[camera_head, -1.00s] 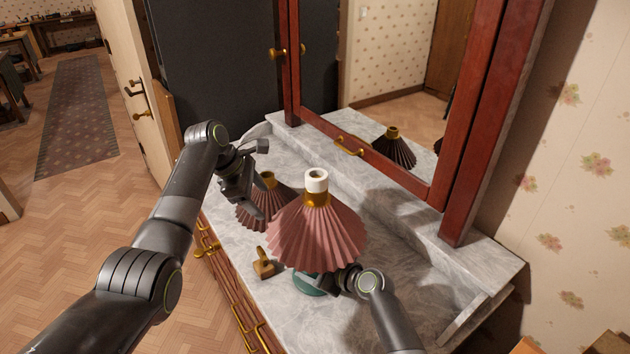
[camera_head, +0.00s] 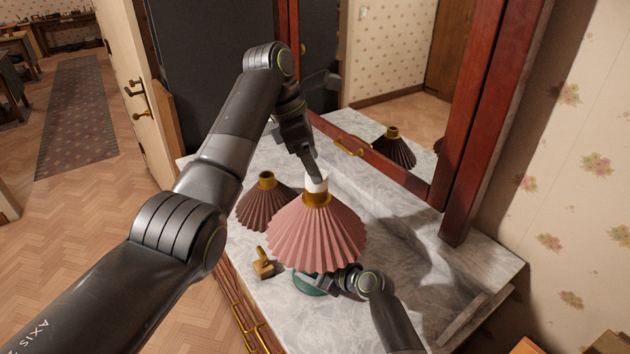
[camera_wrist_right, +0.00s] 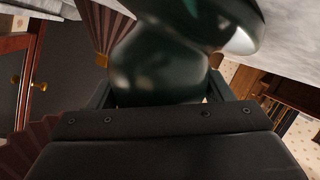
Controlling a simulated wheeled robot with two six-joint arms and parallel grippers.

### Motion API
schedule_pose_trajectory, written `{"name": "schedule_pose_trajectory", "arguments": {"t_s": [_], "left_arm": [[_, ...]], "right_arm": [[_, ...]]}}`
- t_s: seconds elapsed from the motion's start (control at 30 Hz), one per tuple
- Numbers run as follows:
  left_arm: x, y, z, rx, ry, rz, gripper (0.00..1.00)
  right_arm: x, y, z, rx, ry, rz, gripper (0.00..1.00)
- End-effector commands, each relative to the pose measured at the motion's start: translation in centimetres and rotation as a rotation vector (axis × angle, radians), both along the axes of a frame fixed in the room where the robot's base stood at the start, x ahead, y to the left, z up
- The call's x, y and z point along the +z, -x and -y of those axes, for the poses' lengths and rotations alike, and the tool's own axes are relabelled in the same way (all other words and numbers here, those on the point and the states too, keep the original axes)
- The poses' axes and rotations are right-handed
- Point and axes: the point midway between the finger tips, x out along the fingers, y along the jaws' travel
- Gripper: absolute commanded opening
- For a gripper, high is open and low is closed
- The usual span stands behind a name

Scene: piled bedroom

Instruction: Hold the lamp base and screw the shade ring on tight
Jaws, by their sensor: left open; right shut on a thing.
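The pink pleated shade (camera_head: 316,236) sits upright on the lamp, over its dark green base (camera_head: 308,284). A white ring (camera_head: 316,184) is at the top of the shade, above a brass collar (camera_head: 317,199). My left gripper (camera_head: 315,175) is open and points down at the white ring; its fingers partly cover the ring, and I cannot tell whether they touch it. My right gripper (camera_head: 325,281) is shut on the lamp base below the shade. In the right wrist view the glossy green base (camera_wrist_right: 165,65) fills the space between the fingers.
A darker pleated shade with a brass top (camera_head: 264,200) stands just left of the lamp. A small brass object (camera_head: 263,264) lies near the marble top's front edge. A red-framed mirror (camera_head: 400,90) rises behind. The marble top (camera_head: 400,265) is clear at the right.

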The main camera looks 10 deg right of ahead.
Motion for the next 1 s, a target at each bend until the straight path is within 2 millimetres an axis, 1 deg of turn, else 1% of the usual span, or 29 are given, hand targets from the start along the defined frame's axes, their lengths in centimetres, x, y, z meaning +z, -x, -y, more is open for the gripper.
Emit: {"name": "schedule_pose_trajectory", "arguments": {"t_s": [0.1, 0.27, 0.57, 0.63, 0.67, 1.0], "left_arm": [[-1.5, 0.1, 0.5, -0.001, 0.000, -0.003, 0.67], [-2.8, 0.1, 1.0, -0.001, 0.000, -0.001, 0.67], [-3.1, 0.1, 1.1, -0.002, 0.000, 0.001, 0.67], [-3.1, 0.1, 1.1, 0.023, 0.001, 0.001, 0.67], [-3.2, 0.1, 1.1, 0.060, 0.001, 0.001, 0.67], [-3.1, 0.1, 1.2, 0.733, 0.003, 0.002, 0.67]], "right_arm": [[0.0, 0.0, 0.0, -0.001, 0.004, 0.003, 0.41], [0.0, 0.0, 0.0, -0.001, 0.004, 0.003, 0.41], [0.0, 0.0, 0.1, -0.001, 0.004, 0.003, 0.41], [0.0, 0.0, 0.0, -0.001, 0.004, 0.003, 0.41], [0.0, 0.0, 0.0, -0.001, 0.004, 0.003, 0.41], [0.0, 0.0, 0.0, -0.001, 0.004, 0.003, 0.41]]}}
